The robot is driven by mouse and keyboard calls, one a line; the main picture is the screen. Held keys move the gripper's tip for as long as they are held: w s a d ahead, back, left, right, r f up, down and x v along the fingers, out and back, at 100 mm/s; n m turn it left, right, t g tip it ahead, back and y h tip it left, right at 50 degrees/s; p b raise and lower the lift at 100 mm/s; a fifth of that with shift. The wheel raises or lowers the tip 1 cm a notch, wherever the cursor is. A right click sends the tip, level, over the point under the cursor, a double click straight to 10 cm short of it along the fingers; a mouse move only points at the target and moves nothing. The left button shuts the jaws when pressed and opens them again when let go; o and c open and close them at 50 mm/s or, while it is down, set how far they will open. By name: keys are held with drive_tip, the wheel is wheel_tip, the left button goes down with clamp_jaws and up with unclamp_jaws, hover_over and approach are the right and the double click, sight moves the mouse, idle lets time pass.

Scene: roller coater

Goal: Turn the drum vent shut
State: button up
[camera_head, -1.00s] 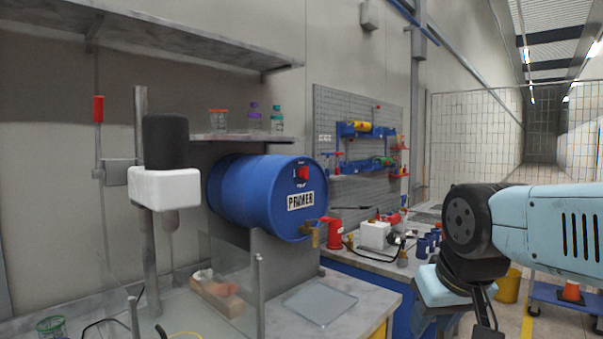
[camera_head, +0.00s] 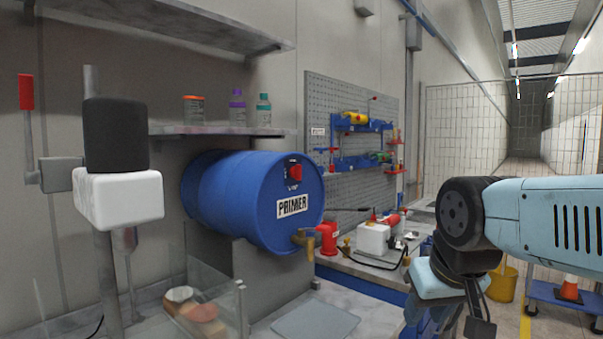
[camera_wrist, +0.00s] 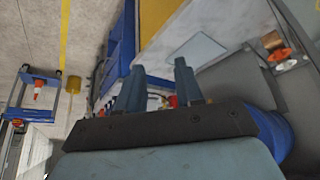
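A blue drum (camera_head: 235,200) labelled PRIMER lies on its side on a grey stand, its round end facing right. The red vent knob (camera_head: 293,170) is on the upper part of that end, above the label. Its exact turn is too small to read. A brass tap (camera_head: 305,241) is low on the same end. My gripper (camera_wrist: 159,68) is open and empty in the wrist view, its two fingers apart. It is away from the drum, to the right and lower in the head view. In the wrist view part of the blue drum (camera_wrist: 272,135) shows at lower right, behind the gripper body.
A clear panel (camera_head: 215,285) stands below the drum. A shelf (camera_head: 215,130) with several bottles is above it. A red can (camera_head: 327,238) and white box (camera_head: 373,238) sit right of the tap. A blue cart (camera_head: 565,295) with a cone is at right.

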sight(301, 172)
drive_tip(key=shift+d, duration=0.15)
drive_tip(key=w+a+r+m+y, duration=0.6)
drive_tip(key=w+a+m+y, duration=0.3)
drive_tip(key=w+m, duration=0.35)
drive_tip(key=w+d+r+m+t+y, duration=0.2)
drive_tip(key=w+r+m+t, duration=0.2)
drive_tip(key=w+r+m, duration=0.3)
drive_tip(key=w+d+r+m+t+y, duration=0.1)
drive_tip(key=w+r+m+t+y, duration=0.2)
drive_tip(key=w+m, duration=0.55)
drive_tip(key=shift+n+h, duration=0.4)
drive_tip(key=shift+h, duration=0.3)
drive_tip(key=x, duration=0.9)
drive_tip(key=r+x, duration=0.1)
drive_tip(key=x, duration=0.3)
drive_tip(key=shift+w+r, duration=0.1)
drive_tip(key=shift+w, duration=0.5)
drive_tip(key=shift+c, duration=0.2)
